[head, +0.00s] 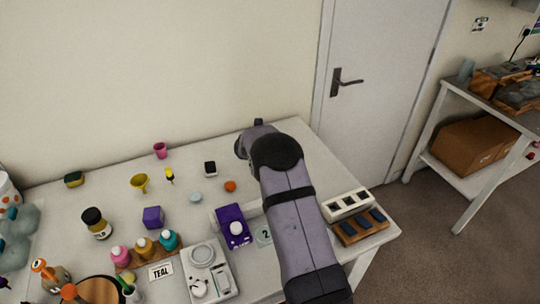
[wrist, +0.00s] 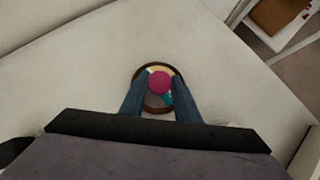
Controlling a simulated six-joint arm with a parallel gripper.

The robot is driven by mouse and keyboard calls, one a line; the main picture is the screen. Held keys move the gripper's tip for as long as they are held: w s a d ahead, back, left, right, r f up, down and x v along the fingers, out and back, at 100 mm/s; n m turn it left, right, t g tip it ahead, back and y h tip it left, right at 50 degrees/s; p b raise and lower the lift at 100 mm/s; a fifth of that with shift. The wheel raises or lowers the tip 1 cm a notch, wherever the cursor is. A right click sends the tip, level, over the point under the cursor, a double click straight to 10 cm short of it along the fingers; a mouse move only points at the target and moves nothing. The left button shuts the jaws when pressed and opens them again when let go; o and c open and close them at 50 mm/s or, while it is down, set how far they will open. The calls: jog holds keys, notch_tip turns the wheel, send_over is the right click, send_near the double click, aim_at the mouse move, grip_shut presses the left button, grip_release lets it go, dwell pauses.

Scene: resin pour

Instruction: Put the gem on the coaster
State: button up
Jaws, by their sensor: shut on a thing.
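The gem (wrist: 158,82) is a round magenta-red piece between the two blue fingers of my gripper (wrist: 157,90) in the wrist view. My gripper is shut on it. The coaster (wrist: 137,72) is a round disc with a brown rim and cream and teal patches inside. It lies on the pale table directly below the gem in this view. I cannot tell whether the gem touches the coaster or is held above it. In the head view my arm hides the gem, the coaster and the fingertips.
The white table (head: 320,165) is clear around the coaster. To the left in the head view stand an orange ball (head: 230,186), a small dark cube (head: 210,168), a purple box (head: 153,217) and several bottles. A slotted white block (head: 347,204) sits at the right edge.

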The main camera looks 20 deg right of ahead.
jog(key=shift+f, duration=0.15)
jog(key=o, duration=1.1)
jog(key=shift+s+a+r, duration=0.1)
jog(key=shift+a+r, duration=0.1)
jog(key=shift+r, duration=0.25)
jog(key=b+v, duration=0.2)
jog(key=v, duration=0.9)
jog(key=shift+s+r, duration=0.1)
jog(key=shift+s, duration=0.1)
